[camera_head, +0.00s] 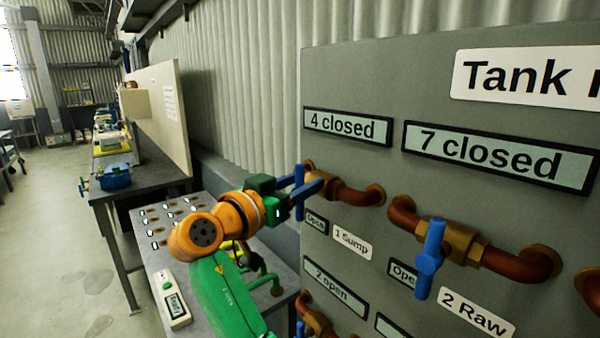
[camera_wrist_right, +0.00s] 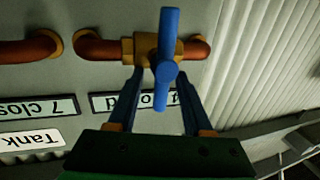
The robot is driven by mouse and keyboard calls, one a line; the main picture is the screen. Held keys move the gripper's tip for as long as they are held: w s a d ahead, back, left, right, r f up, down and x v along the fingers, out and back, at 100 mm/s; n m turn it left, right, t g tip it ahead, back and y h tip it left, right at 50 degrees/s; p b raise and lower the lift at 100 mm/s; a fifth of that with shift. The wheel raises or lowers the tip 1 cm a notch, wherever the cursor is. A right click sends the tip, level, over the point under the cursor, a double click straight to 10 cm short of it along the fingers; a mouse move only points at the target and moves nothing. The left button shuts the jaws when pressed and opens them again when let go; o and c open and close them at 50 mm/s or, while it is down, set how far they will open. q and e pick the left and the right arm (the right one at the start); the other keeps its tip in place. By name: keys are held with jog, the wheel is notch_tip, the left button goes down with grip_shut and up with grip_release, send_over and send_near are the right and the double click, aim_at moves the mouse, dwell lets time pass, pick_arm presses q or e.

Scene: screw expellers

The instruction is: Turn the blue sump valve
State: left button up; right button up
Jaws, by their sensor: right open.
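The blue sump valve handle (camera_head: 299,180) stands upright on its brass and copper pipe, above the "1 Sump" label (camera_head: 352,244) on the grey panel. In the right wrist view the same blue handle (camera_wrist_right: 168,38) runs up and down across its brass body. My right gripper (camera_head: 314,187) is at this valve, with its blue fingers partly overlapping the handle. In the right wrist view my right gripper (camera_wrist_right: 159,76) is open, its fingers on either side of the handle. I cannot tell whether they touch it. My left gripper is not in view.
The "2 Raw" valve (camera_head: 431,258) with a blue handle sits to the right. Displays above read "4 closed" (camera_head: 347,126) and "7 closed" (camera_head: 499,157). A grey table (camera_head: 150,262) with buttons and a small display device (camera_head: 172,299) is at lower left. Open floor lies further left.

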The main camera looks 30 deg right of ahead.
jog(key=shift+w+d, duration=0.1)
jog(key=shift+d, duration=0.1)
jog(key=shift+a, duration=0.25)
grip_shut()
